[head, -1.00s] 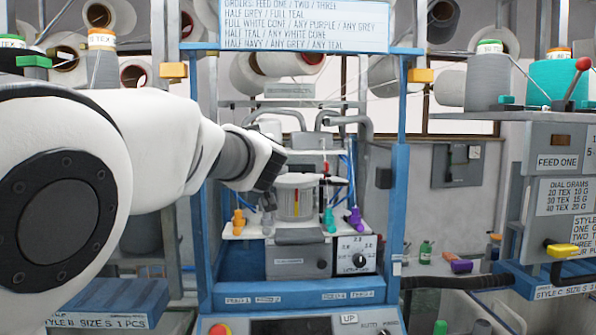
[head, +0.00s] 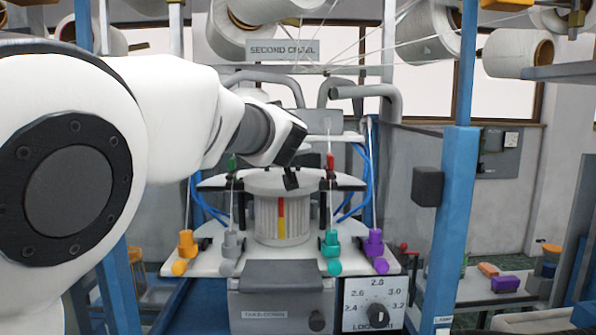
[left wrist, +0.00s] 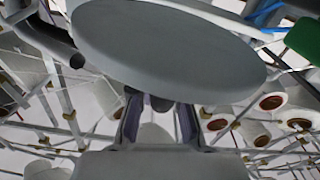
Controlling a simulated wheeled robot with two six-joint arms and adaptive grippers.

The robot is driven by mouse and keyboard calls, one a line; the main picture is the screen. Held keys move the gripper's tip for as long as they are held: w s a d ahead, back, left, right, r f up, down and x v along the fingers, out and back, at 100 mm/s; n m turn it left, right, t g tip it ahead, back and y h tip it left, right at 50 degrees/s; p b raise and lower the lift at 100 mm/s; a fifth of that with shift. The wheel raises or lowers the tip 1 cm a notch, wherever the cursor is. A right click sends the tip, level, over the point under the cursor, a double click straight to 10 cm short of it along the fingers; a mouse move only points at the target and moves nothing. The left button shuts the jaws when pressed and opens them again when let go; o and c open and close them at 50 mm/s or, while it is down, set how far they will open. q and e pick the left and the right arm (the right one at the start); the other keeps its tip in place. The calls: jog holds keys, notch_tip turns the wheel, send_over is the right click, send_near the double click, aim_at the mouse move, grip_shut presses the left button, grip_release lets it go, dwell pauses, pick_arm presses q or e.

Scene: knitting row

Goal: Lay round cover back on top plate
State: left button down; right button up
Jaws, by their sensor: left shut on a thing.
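The round cover (head: 272,183) is a pale grey disc over the ribbed white cylinder with red and yellow marks, level with the top plate (head: 216,182). My left gripper (head: 291,182) reaches it from the upper left, its dark fingertips at the cover's right part. In the left wrist view the cover (left wrist: 170,45) fills the upper middle as a tilted grey oval, and the left gripper's fingers (left wrist: 158,102) are shut on it at its near edge. Whether the cover touches the plate cannot be told. My right gripper is not in view.
A red-tipped feeder (head: 330,163) and a green one (head: 232,163) stand beside the cover. Orange, grey, teal and purple pegs line the white lower plate (head: 205,262). Blue posts (head: 452,220) and grey pipes frame the machine. Yarn cones hang above.

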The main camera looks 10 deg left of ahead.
pick_arm(q)
jog(key=f, duration=0.1)
jog(key=s+f+b, duration=0.1)
jog(key=f, duration=0.1)
jog(key=shift+d, duration=0.2)
jog(key=w+f, duration=0.1)
jog(key=f+b, duration=0.1)
jog(key=f, duration=0.1)
jog(key=shift+w+d, duration=0.1)
jog(key=shift+w, duration=0.25)
jog(key=shift+s+r, duration=0.25)
jog(key=shift+s, duration=0.1)
jog(key=shift+f, duration=0.1)
jog(key=c, duration=1.2)
grip_release()
jog(key=shift+f, duration=0.1)
jog(key=shift+o, duration=0.3)
jog(key=shift+w, duration=0.2)
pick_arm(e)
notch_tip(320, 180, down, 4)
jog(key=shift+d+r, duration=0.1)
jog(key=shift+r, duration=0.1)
